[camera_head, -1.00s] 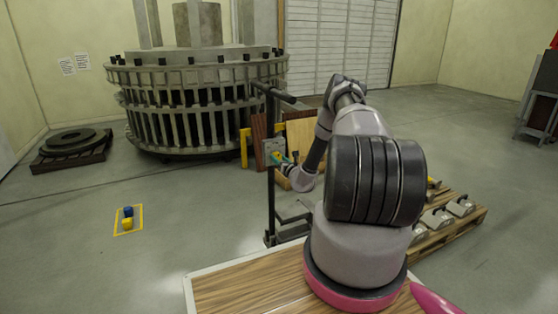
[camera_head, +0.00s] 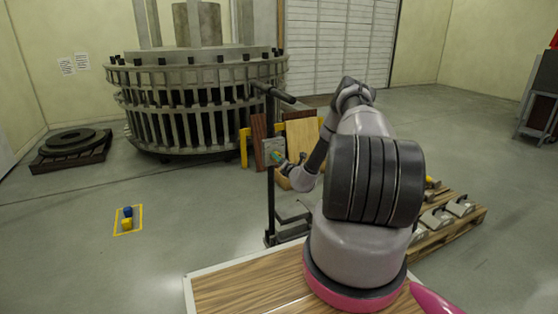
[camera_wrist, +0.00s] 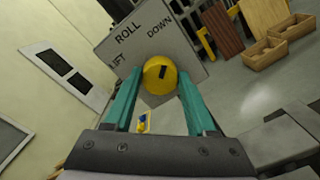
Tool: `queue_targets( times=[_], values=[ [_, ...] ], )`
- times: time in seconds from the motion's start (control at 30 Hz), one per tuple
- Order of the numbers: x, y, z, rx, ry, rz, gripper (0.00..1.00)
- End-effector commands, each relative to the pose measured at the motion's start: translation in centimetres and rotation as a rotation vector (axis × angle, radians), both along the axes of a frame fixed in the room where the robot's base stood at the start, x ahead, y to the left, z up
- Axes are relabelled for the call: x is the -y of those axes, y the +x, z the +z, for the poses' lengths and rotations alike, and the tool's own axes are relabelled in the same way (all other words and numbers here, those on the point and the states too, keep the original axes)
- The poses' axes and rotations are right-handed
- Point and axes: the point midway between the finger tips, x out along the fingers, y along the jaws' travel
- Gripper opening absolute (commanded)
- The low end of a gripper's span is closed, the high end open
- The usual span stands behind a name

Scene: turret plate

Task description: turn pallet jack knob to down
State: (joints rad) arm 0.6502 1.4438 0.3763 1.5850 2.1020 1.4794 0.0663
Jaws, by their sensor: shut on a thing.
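The yellow round knob (camera_wrist: 160,76) with a black mark sits in front of the grey panel (camera_wrist: 180,50), which reads LIFT, ROLL and DOWN. The mark lies slanted, its upper end leaning right; I cannot tell exactly which label it points to. My gripper (camera_wrist: 156,92) has its two teal fingers on either side of the knob and is shut on it. In the head view my gripper (camera_head: 280,157) is at the panel (camera_head: 273,149) on the black pallet jack post (camera_head: 270,205). The knob is mostly hidden there.
Wooden boards and small crates (camera_head: 302,132) stand just behind the panel. A pallet with grey parts (camera_head: 440,222) is at the right. Blue and yellow pieces lie inside a yellow floor square (camera_head: 138,227) at the left.

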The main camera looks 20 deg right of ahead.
Motion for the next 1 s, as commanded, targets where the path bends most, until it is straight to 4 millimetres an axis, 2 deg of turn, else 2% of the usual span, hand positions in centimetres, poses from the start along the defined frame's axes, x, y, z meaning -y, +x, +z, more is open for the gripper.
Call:
queue_targets(
  times=[0.27,0.3,0.37,0.4,0.77,0.87,1.0],
  values=[
    [0.0,-0.1,-0.1,-0.003,0.002,0.0,0.01],
    [0.0,-0.1,-0.1,-0.003,0.002,0.0,0.6],
    [0.0,-0.1,-0.1,-0.002,0.002,-0.001,0.83],
    [0.0,-0.1,-0.1,-0.002,0.002,-0.001,0.86],
    [0.1,-0.5,-0.1,-0.001,0.001,-0.001,0.86],
    [0.2,-1.7,-0.1,-0.003,0.001,-0.002,0.86],
    [0.2,-4.5,-0.1,-0.004,0.002,-0.001,0.86]
  ],
)
